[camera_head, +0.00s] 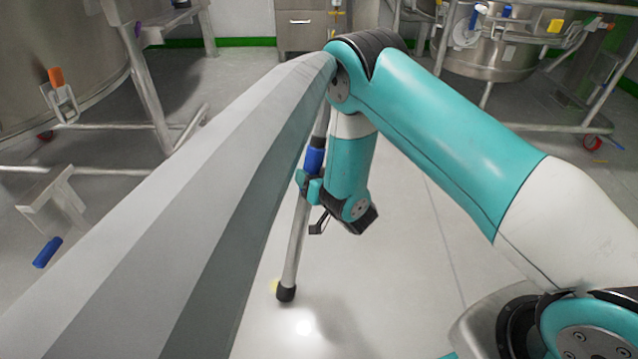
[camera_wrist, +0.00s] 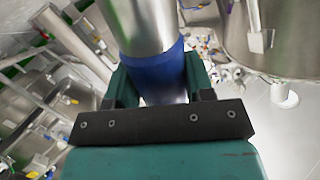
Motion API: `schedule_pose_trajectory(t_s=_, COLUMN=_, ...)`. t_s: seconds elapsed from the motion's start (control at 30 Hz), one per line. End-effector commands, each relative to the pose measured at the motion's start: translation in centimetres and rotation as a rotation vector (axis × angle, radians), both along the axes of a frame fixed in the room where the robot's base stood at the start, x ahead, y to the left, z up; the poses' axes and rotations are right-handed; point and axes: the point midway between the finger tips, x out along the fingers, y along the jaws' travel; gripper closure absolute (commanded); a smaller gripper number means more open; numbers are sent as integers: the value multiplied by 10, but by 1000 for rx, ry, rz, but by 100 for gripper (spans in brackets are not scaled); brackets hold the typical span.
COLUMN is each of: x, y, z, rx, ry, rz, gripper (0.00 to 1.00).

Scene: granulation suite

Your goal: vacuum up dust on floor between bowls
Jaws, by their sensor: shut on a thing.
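My gripper (camera_head: 312,186) is shut on a metal vacuum wand (camera_head: 294,240) at its blue band (camera_head: 314,160). The wand hangs nearly upright, slightly tilted, with its black tip (camera_head: 286,293) at or just above the floor; I cannot tell if it touches. A small pale yellow patch, perhaps dust (camera_head: 273,286), shows beside the tip and is partly hidden. In the wrist view the blue band (camera_wrist: 155,75) sits between the teal jaws. One large steel bowl (camera_head: 60,60) stands at left, another (camera_head: 492,55) at upper right.
A broad grey faceted hose (camera_head: 190,190) crosses the head view and hides much of the floor at left. Metal frames with legs (camera_head: 150,90) flank the left bowl. A steel cabinet (camera_head: 303,28) stands at the back. Clear pale floor (camera_head: 410,270) lies between.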

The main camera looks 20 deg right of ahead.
Motion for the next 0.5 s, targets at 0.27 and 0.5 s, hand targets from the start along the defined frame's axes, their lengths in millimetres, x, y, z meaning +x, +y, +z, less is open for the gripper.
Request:
schedule_pose_trajectory(t_s=0.27, x=4, y=7, z=-3, rx=2, ry=-4, rz=-3, gripper=75)
schedule_pose_trajectory(t_s=0.5, x=7, y=13, z=-3, rx=2, ry=-5, rz=-4, gripper=75)
